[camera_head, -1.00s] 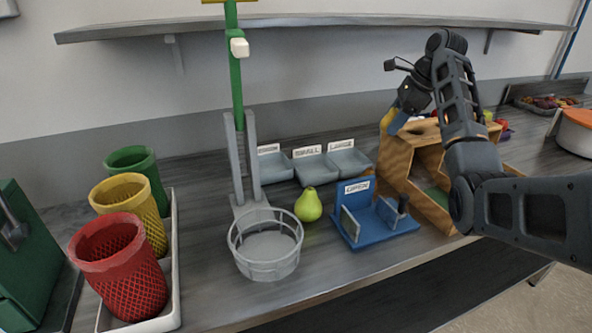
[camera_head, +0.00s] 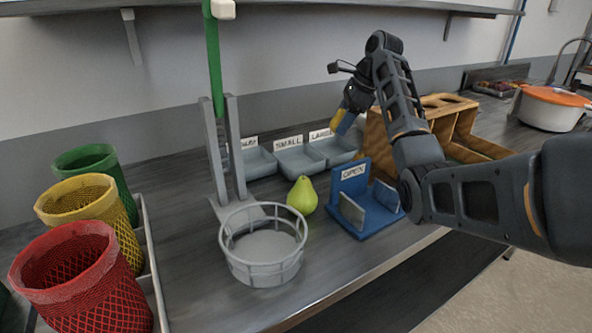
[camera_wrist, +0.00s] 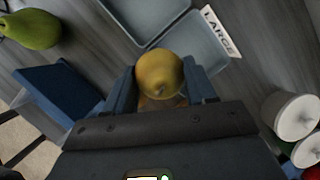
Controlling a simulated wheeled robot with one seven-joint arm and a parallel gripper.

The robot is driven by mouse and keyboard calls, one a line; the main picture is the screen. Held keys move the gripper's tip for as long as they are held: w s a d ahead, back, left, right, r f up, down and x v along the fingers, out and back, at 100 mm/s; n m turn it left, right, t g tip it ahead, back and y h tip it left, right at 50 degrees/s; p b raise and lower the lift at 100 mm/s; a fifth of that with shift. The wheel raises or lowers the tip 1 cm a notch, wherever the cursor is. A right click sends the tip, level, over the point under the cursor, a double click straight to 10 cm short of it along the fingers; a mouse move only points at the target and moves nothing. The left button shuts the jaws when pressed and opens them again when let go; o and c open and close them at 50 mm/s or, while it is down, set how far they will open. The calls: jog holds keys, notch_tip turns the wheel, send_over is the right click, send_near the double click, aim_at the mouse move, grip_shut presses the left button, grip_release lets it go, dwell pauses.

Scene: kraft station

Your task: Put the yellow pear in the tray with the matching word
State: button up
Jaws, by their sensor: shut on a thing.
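My gripper (camera_head: 346,118) is shut on the yellow pear (camera_wrist: 160,72), which sits between the blue fingers in the wrist view. In the head view only a bit of the pear's yellow shows at the gripper, above and near the tray marked LARGE (camera_head: 335,151). The tray marked SMALL (camera_head: 298,160) is left of it, and a third tray (camera_head: 262,164) has a label partly hidden by a grey upright. In the wrist view the LARGE tray (camera_wrist: 197,52) lies just beyond the pear.
A green pear (camera_head: 302,195) stands on the counter between a round grey basket (camera_head: 262,270) and a blue stand marked OPEN (camera_head: 352,208). A wooden box (camera_head: 462,125) is right of the gripper. Red, yellow and green mesh bins stand at left.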

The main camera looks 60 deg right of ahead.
jog(key=w+a+f, duration=0.1)
jog(key=w+f, duration=0.1)
jog(key=w, duration=0.1)
jog(key=w+a+f, duration=0.2)
jog(key=w, duration=0.1)
jog(key=w+a+f, duration=0.2)
jog(key=w, duration=0.1)
jog(key=shift+w+f, duration=0.35)
jog(key=shift+w, duration=0.05)
jog(key=shift+w+a+f, duration=0.15)
jog(key=shift+f, duration=1.95)
jog(key=o, duration=0.9)
jog(key=shift+f+p, duration=0.15)
jog(key=shift+p, duration=0.15)
jog(key=v, duration=1.2)
jog(key=shift+r, duration=0.25)
